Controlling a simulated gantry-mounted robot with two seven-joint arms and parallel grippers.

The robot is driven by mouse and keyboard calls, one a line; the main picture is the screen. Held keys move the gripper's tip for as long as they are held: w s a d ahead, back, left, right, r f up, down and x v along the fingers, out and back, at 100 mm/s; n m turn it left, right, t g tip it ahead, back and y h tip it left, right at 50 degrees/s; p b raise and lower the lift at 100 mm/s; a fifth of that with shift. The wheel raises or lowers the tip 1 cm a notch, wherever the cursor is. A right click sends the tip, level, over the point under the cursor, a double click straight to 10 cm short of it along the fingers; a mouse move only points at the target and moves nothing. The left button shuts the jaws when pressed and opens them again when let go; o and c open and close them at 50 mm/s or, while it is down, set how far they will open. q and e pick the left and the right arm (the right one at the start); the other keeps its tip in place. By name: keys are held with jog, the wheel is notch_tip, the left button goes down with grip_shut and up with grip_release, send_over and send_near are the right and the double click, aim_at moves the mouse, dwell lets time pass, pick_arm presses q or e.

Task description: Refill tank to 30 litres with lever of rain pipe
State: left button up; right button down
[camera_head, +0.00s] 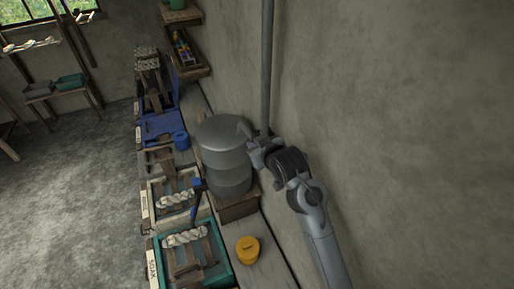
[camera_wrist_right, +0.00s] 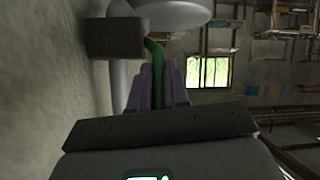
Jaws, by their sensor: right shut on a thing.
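The grey, round tank (camera_head: 222,145) stands on a wooden block (camera_head: 238,208) against the wall. The grey rain pipe (camera_head: 267,65) runs down the wall behind it. My right gripper (camera_head: 260,150) is at the lower end of the pipe, just right of the tank's top. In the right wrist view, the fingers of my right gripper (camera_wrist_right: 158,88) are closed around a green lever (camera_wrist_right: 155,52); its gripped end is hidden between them. The water level and any litre reading cannot be made out. My left gripper is not in view.
Trays with pale yarn hanks line the bench left of the tank, including a teal-rimmed one (camera_head: 222,255). Wall shelves (camera_head: 188,70) hold small items. The left floor is open.

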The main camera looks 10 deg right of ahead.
jog(key=shift+w+g, duration=0.3)
jog(key=shift+g, duration=0.3)
jog(key=shift+h, duration=0.3)
jog(key=c, duration=1.2)
grip_release()
jog(key=shift+o, duration=0.5)
jog(key=shift+r, duration=0.15)
jog(key=shift+a+r, duration=0.1)
jog(key=shift+s+r, duration=0.3)
jog(key=shift+s, duration=0.1)
jog(key=b+v, duration=0.3)
jog(key=v, duration=0.6)
jog(key=shift+s+d+r, duration=0.2)
jog(key=shift+s+d, duration=0.05)
jog(key=shift+d, duration=0.1)
